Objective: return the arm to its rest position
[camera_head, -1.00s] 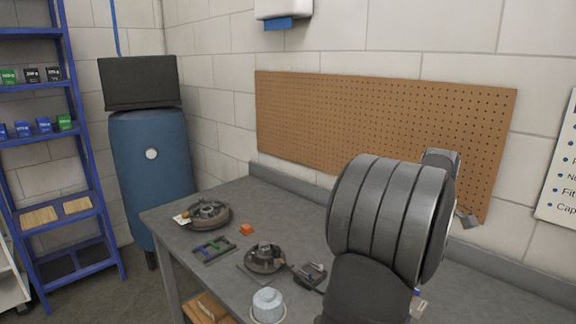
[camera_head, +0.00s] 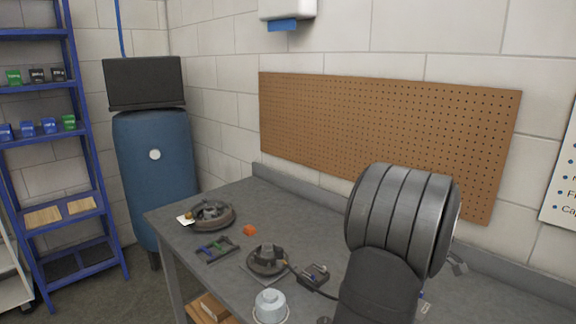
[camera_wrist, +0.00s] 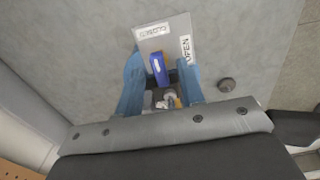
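My arm's rounded grey segment stands over the right part of the bench (camera_head: 330,235) in the head view and hides what lies behind it. My gripper (camera_wrist: 160,85) shows in the wrist view as two blue fingers spread apart, pointing down at the bench top. I see nothing clamped between them. A blue piece (camera_wrist: 160,68) and several small white and yellow parts appear in the gap, seemingly below the fingers. A grey plate (camera_wrist: 160,38) with "CLOSED" and "OPEN" labels lies just beyond the fingertips.
A pegboard (camera_head: 390,130) hangs behind. A small round knob (camera_wrist: 226,85) lies right of the gripper.

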